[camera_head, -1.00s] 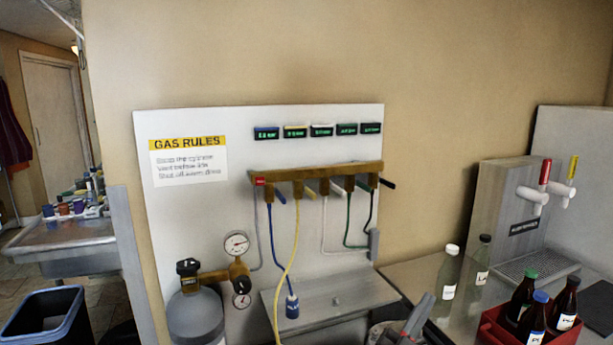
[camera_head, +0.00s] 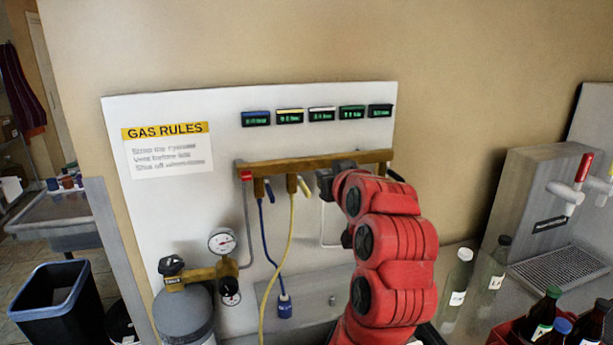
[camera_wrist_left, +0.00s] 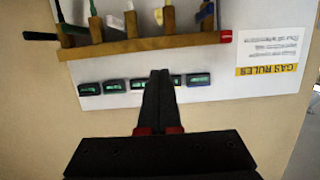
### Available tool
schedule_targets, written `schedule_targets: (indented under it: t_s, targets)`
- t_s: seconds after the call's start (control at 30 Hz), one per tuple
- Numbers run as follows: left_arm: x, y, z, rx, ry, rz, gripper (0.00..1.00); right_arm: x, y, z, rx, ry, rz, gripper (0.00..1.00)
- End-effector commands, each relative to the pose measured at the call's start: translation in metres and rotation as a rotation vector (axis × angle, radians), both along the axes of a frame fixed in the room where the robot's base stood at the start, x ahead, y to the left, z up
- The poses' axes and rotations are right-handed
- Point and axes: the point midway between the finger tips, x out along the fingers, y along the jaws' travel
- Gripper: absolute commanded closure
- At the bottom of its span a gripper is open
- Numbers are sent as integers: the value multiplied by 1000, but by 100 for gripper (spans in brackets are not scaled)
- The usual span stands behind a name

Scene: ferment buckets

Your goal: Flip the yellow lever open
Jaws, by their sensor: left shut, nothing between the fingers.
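The yellow lever (camera_head: 305,188) hangs down and right from the brass manifold (camera_head: 270,166), beside the yellow hose. The blue lever (camera_head: 268,191) is to its left. In the left wrist view, which is upside down, the yellow lever (camera_wrist_left: 159,16) shows at the top, beyond the fingertips. My left gripper (camera_head: 322,180) is in front of the manifold, just right of the yellow lever in the picture. Its black fingers (camera_wrist_left: 160,74) are shut with nothing between them; I see no contact with the lever. My red arm hides the manifold's right part and the white and green levers.
Several small displays (camera_head: 292,116) and a gas rules sign (camera_head: 166,149) are on the white panel. A regulator gauge (camera_head: 222,241) and grey cylinder (camera_head: 183,312) stand below left. Bottles (camera_head: 456,276) and a tap unit (camera_head: 545,200) are at right.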

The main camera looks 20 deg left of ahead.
Motion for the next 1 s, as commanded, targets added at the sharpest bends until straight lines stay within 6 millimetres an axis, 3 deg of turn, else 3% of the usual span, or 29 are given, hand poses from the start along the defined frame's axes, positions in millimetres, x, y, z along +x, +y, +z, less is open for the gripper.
schedule_targets:
  t_s: [0.37,0.53,1.0]
  targets:
    - [-3,1,0,-18,7,8,100,0,0,0,0,0,0,0]
    - [4,8,-1,-18,9,11,100,0,0,4,0,0,0,0]
    - [79,59,-21,-17,10,10,100,0,0,38,0,0,0,0]
